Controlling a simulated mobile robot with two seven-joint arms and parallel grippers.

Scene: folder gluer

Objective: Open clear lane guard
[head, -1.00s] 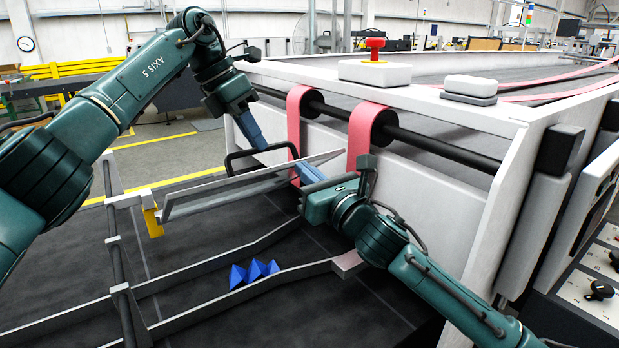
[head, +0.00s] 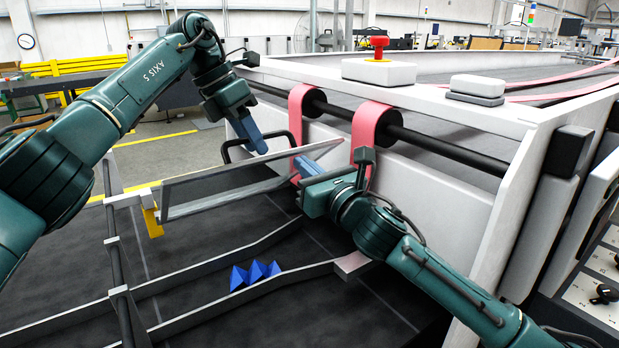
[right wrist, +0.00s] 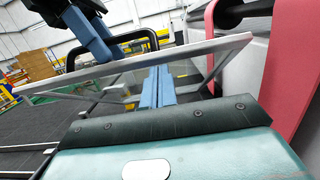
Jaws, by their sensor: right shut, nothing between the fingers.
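The clear lane guard (head: 225,182) is a see-through panel in a thin grey frame, tilted over the dark lane; it also shows in the right wrist view (right wrist: 150,62). A black loop handle (head: 228,150) stands behind its raised edge. My left gripper (head: 257,150) has its blue fingers pointing down across the handle, behind the panel; whether they grip the handle is unclear. My right gripper (head: 308,168) is shut and empty at the guard's right end. In the right wrist view its fingers (right wrist: 158,85) reach beneath the raised frame edge; contact is unclear.
Several blue pointed pieces (head: 255,274) lie between the grey lane rails (head: 200,313). Pink belts (head: 368,130) on a black roller and the white machine wall (head: 430,195) stand close behind my right gripper. A red button (head: 379,47) sits on top.

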